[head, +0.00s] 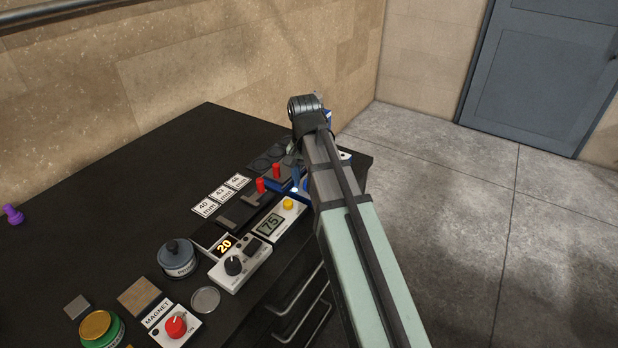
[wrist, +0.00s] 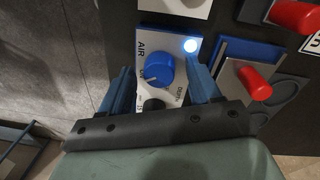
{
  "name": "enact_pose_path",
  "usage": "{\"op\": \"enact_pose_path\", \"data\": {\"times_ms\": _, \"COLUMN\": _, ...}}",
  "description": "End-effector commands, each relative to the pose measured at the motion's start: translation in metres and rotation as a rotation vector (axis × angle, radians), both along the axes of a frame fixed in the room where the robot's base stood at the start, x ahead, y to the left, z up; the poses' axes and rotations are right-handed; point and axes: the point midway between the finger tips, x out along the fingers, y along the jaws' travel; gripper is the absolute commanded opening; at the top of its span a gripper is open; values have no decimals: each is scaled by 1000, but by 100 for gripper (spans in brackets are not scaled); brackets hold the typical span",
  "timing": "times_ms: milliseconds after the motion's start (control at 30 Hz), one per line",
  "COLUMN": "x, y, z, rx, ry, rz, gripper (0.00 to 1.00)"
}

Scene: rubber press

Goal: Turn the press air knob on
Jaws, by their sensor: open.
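The air knob (wrist: 160,71) is a round blue dial on a white panel (wrist: 147,42) marked AIR, in the middle of the wrist view. A small lamp (wrist: 190,45) glows white near the panel's upper right corner. A smaller black part (wrist: 152,105) sits below the knob. My gripper (wrist: 158,66) is open, with one blue finger to the left of the knob and one to the right; I cannot tell whether either touches it.
Two red handles (wrist: 260,84) (wrist: 293,16) stand close to the right of the gripper. In the head view, a black bench (head: 120,190) carries a control box with a black knob (head: 234,265), a grey pot (head: 177,258) and a red-knobbed magnet box (head: 176,327).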

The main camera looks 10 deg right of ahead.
Motion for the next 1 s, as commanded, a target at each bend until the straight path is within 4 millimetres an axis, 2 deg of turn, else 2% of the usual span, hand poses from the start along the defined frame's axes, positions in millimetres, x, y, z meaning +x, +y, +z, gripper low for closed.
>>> {"op": "enact_pose_path", "data": {"times_ms": 233, "x": 1, "y": 1, "z": 11, "rx": 0, "ry": -2, "rz": 0, "gripper": 62}}
{"op": "enact_pose_path", "data": {"times_ms": 700, "x": 3, "y": 3, "z": 65, "rx": 0, "ry": -1, "rz": 0, "gripper": 62}}
{"op": "enact_pose_path", "data": {"times_ms": 1000, "x": 2, "y": 4, "z": 75, "rx": 0, "ry": 0, "rz": 0, "gripper": 62}}
